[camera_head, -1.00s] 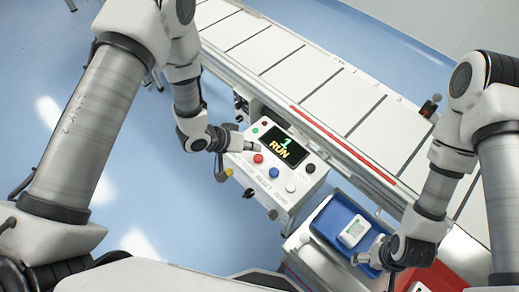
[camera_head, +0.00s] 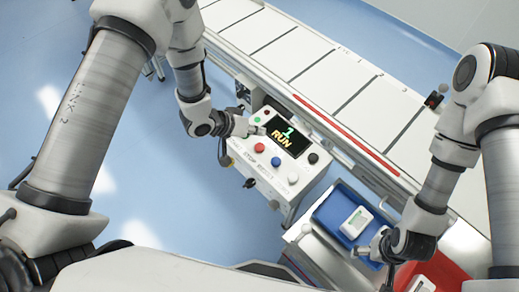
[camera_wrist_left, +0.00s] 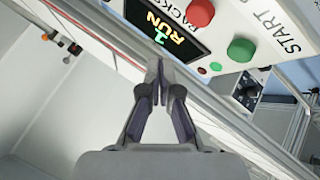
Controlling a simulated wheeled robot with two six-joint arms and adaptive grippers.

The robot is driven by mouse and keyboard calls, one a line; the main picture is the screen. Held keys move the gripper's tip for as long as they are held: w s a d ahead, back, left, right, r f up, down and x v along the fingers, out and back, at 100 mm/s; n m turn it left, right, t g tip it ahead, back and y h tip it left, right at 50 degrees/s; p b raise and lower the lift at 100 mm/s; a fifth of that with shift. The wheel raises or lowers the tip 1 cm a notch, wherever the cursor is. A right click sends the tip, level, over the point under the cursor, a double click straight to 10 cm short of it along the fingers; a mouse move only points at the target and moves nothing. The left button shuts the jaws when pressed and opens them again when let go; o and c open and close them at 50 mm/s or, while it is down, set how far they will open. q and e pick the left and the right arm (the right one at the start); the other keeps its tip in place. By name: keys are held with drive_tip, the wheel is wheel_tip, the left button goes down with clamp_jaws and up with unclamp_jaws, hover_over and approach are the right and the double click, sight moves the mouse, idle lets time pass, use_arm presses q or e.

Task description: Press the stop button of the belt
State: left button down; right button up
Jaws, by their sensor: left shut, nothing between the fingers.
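The control box (camera_head: 272,178) stands beside the belt, with a display (camera_head: 287,138) reading "1 RUN". Its red button (camera_head: 259,148) is on the left of the button row; the lettering below is too small to read surely. In the left wrist view the red button (camera_wrist_left: 200,12) and a green button (camera_wrist_left: 241,50) labelled START are above right of the fingers. My left gripper (camera_head: 262,130) is shut and empty, near the display's left edge, just beyond the red button. Its closed fingertips show in the wrist view (camera_wrist_left: 160,65), apart from both buttons. My right gripper (camera_head: 362,255) is by the blue tray; its jaw opening is unclear.
A blue button (camera_head: 276,161), a white button (camera_head: 293,179) and a black knob (camera_head: 313,158) share the panel. The white belt (camera_head: 330,90) runs behind it with a red strip (camera_head: 345,137). A blue tray (camera_head: 327,214) and a red bin (camera_head: 452,270) each hold a white pack.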

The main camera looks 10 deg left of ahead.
sight(263, 145)
use_arm(q)
wheel_tip(263, 145, down, 4)
drive_tip(key=shift+f+b, duration=0.1)
drive_tip(key=shift+b, duration=1.05)
use_arm(e)
wheel_tip(263, 145, down, 4)
drive_tip(key=shift+d+r, duration=0.1)
drive_tip(key=shift+r, duration=0.15)
use_arm(q)
drive_tip(key=shift+f, duration=0.25)
use_arm(e)
drive_tip(key=shift+f, duration=0.1)
use_arm(q)
drive_tip(key=shift+f, duration=0.4)
use_arm(e)
drive_tip(key=shift+f, duration=0.15)
use_arm(q)
drive_tip(key=shift+f+b, duration=0.65)
use_arm(e)
drive_tip(key=shift+f, duration=0.35)
use_arm(q)
drive_tip(key=shift+r, duration=0.15)
use_arm(e)
drive_tip(key=shift+r, duration=0.15)
use_arm(q)
drive_tip(key=shift+r+p, duration=0.95)
use_arm(e)
drive_tip(key=shift+r, duration=0.8)
